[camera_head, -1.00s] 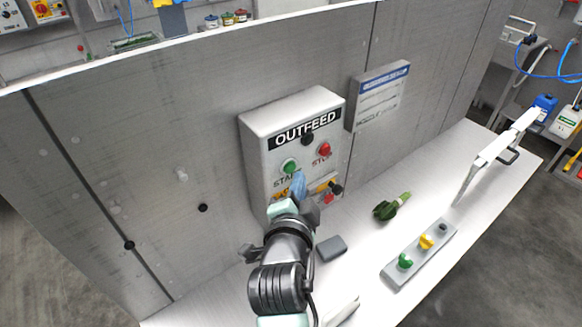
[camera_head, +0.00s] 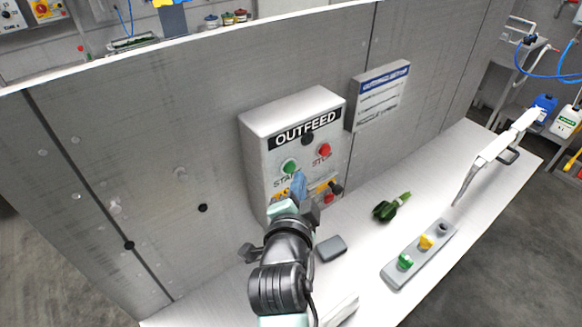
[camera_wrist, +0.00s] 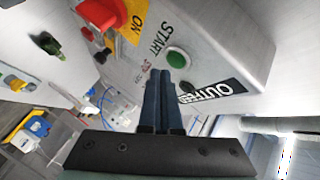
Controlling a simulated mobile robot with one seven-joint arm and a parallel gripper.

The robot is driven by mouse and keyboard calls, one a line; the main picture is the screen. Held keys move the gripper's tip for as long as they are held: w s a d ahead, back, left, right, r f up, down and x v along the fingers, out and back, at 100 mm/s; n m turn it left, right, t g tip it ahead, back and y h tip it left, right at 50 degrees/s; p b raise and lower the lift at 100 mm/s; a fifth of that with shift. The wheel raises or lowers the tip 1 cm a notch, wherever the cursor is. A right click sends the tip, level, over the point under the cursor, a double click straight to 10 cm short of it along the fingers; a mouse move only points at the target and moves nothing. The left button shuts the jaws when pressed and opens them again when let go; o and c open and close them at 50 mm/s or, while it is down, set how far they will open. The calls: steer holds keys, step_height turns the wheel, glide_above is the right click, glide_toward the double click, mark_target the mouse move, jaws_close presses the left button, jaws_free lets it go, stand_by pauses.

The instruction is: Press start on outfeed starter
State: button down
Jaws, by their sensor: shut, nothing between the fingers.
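The outfeed starter (camera_head: 262,130) is a light grey box on the grey panel, with a black OUTFEED label. Its green start button (camera_head: 290,166) is at the left and its red stop button (camera_head: 323,150) at the right. My gripper (camera_head: 300,180) is shut and empty, its blue fingertips just below the start button. In the wrist view the shut fingers (camera_wrist: 163,80) point at the box face, their tips close to the green button (camera_wrist: 177,59). I cannot tell whether they touch it. A red knob on a yellow ON plate (camera_wrist: 135,22) is also in the wrist view.
A grey strip with green, yellow and dark knobs (camera_head: 396,277) lies on the white bench. A green item (camera_head: 391,207), a small grey block (camera_head: 331,248) and a white-handled tool (camera_head: 490,152) lie there too. A sign (camera_head: 380,95) is right of the box.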

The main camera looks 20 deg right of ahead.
steer(key=shift+w, duration=0.1)
steer(key=shift+w+a+b, duration=0.15)
steer(key=shift+w+b, duration=0.2)
steer(key=shift+b, duration=0.05)
steer(key=shift+w+a+b, duration=0.2)
steer(key=shift+w+b, duration=0.2)
steer(key=shift+w, duration=0.05)
stand_by(0.6)
steer(key=shift+s, duration=0.1)
steer(key=shift+s+d, duration=0.35)
steer(key=shift+s, duration=0.4)
steer(key=s, duration=0.1)
steer(key=s+d+p, duration=0.1)
steer(key=s, duration=0.2)
steer(key=shift+s+d, duration=0.35)
stand_by(0.8)
